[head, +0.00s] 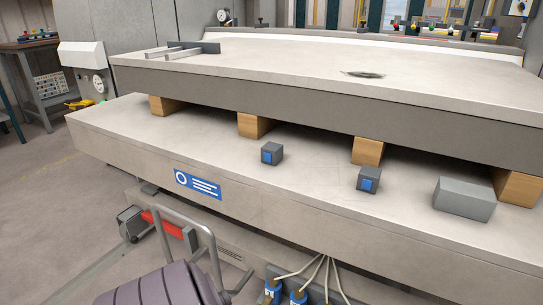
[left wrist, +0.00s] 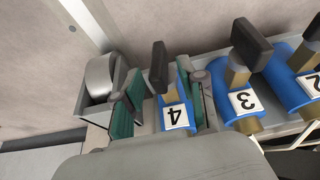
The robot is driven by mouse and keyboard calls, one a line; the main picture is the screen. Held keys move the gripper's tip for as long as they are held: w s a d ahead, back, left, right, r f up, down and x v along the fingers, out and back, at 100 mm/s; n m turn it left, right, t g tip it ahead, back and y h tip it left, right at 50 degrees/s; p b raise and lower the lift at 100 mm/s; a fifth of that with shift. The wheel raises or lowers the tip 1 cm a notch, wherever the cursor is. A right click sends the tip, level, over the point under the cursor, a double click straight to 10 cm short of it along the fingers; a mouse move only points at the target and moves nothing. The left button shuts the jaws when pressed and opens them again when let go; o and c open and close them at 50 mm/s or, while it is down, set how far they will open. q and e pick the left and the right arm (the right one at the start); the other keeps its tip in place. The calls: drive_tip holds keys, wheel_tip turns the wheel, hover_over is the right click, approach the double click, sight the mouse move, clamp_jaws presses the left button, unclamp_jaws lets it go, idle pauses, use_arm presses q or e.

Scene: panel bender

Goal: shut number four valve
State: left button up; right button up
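In the left wrist view, the number four valve (left wrist: 176,114) is a blue body with a white tag reading 4, seen upside down. Its black handle (left wrist: 159,68) stands up beside it. My left gripper (left wrist: 165,90) is open, with one teal-padded finger on each side of this valve; a gap shows on the left, and contact cannot be told on the right. The number three valve (left wrist: 243,101) sits to the right, with its black handle (left wrist: 252,44). In the head view, blue valves (head: 298,296) show at the bottom edge. My right gripper is in neither view.
A grey box with a round metal part (left wrist: 103,78) stands left of valve four. White hoses (head: 318,270) run up from the valves to the pale machine bed (head: 300,215).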

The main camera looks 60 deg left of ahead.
use_arm(q)
drive_tip(key=p+v, duration=0.7)
drive_tip(key=v, duration=0.6)
drive_tip(key=s+r+m+g+h+p, duration=0.1)
drive_tip(key=s+m+p, duration=0.5)
drive_tip(key=s+p, duration=1.5)
drive_tip(key=shift+s+r+m+g+h, duration=0.3)
drive_tip(key=shift+g+h, duration=0.1)
drive_tip(key=shift+g, duration=0.1)
